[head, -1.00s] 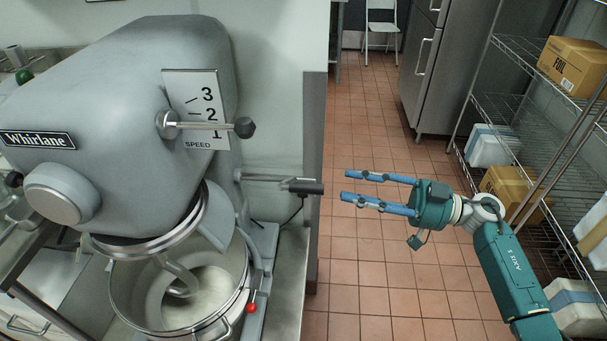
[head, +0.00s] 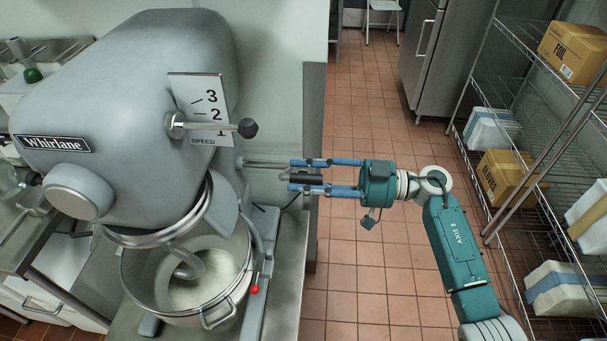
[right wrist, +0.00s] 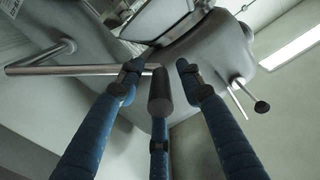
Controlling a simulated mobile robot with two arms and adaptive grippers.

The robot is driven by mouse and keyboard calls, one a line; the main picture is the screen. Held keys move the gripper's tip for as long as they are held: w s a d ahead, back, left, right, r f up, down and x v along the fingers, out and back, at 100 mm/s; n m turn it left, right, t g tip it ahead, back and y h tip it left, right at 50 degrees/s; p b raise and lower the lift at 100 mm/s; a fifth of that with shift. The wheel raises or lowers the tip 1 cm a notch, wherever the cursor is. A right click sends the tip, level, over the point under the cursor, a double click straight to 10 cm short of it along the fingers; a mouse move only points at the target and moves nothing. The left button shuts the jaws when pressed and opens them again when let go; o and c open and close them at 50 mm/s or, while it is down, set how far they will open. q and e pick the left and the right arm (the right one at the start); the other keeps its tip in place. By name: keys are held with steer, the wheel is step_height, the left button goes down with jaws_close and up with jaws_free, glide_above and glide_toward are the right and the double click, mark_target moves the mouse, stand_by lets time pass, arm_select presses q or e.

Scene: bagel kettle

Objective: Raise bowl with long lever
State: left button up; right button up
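The grey mixer (head: 125,110) stands at the left of the head view, with its steel bowl (head: 213,312) low under the head. The long lever, a metal rod with a black grip (head: 305,179), sticks out to the right from the mixer's side. My right gripper (head: 291,175) is open, its blue fingers on either side of the black grip. In the right wrist view the grip (right wrist: 159,95) lies between the spread fingers (right wrist: 158,70), with the rod running left. A gap shows beside the grip; contact with the finger behind it is unclear. My left gripper is out of view.
A speed lever with a dark knob (head: 248,128) is above the long lever. A red knob (head: 254,289) is beside the bowl. A wire shelf (head: 545,130) with boxes stands at right. The tiled floor (head: 375,90) between is clear.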

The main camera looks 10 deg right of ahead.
jaws_close()
steer(key=shift+f, duration=0.1)
steer(key=shift+s+a+f, duration=0.1)
steer(key=shift+s+f, duration=0.35)
steer(key=shift+f, duration=0.15)
steer(key=s+f+n+b, duration=0.4)
steer(key=f+b, duration=0.3)
steer(key=f, duration=0.5)
steer(key=shift+s+a+f+n, duration=0.35)
steer(key=shift+a+n, duration=0.1)
steer(key=shift+n, duration=0.35)
steer(key=shift+r, duration=0.1)
